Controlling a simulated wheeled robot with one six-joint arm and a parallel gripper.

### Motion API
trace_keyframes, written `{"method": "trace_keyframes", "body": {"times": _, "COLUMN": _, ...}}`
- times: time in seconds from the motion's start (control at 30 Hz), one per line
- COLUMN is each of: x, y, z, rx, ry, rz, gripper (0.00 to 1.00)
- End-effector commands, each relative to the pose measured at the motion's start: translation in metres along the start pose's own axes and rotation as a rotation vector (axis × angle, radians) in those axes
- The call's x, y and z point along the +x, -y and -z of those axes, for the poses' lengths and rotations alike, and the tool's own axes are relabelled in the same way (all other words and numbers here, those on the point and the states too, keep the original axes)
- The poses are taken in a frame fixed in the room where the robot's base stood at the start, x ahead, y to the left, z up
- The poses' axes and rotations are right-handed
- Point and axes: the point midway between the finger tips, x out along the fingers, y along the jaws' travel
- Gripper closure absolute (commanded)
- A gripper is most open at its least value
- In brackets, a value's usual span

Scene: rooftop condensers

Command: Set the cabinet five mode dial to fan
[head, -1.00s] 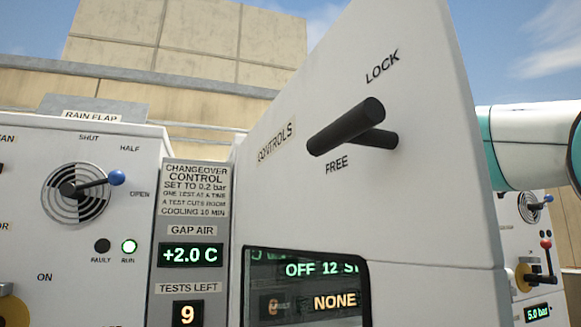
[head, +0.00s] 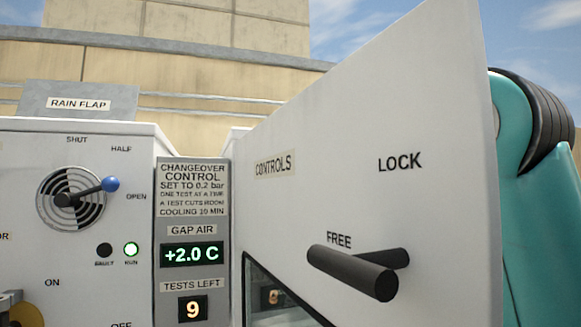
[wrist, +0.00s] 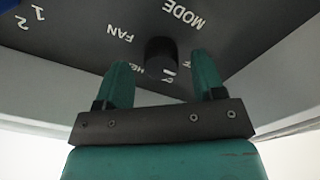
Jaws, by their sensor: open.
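The mode dial (wrist: 160,55) is a black knob on a dark panel in the wrist view. The words FAN and MODE lie around it, and other lettering close to it is partly hidden. My gripper (wrist: 161,66) is open, with one teal finger on either side of the dial. I cannot tell whether the fingers touch it. I cannot make out where the dial points. In the head view neither the dial nor my gripper shows. No cabinet number shows in either view.
A white panel marked CONTROLS (head: 310,205) stands large in the head view, with a black handle (head: 360,272) by the words LOCK and FREE. Left of it are a narrow grey display panel (head: 192,220) and a white cabinet (head: 135,180) with a blue-knobbed rain flap lever (head: 88,191).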

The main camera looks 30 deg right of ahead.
Motion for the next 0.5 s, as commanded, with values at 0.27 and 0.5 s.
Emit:
{"method": "trace_keyframes", "body": {"times": 0.27, "x": 0.0032, "y": 0.0000, "z": -0.0004, "rx": 0.000, "ry": -0.001, "rz": 0.000, "gripper": 0.37}}
{"method": "trace_keyframes", "body": {"times": 0.5, "x": 0.0030, "y": -0.0002, "z": -0.0005, "rx": 0.000, "ry": 0.000, "rz": -0.001, "gripper": 0.81}}
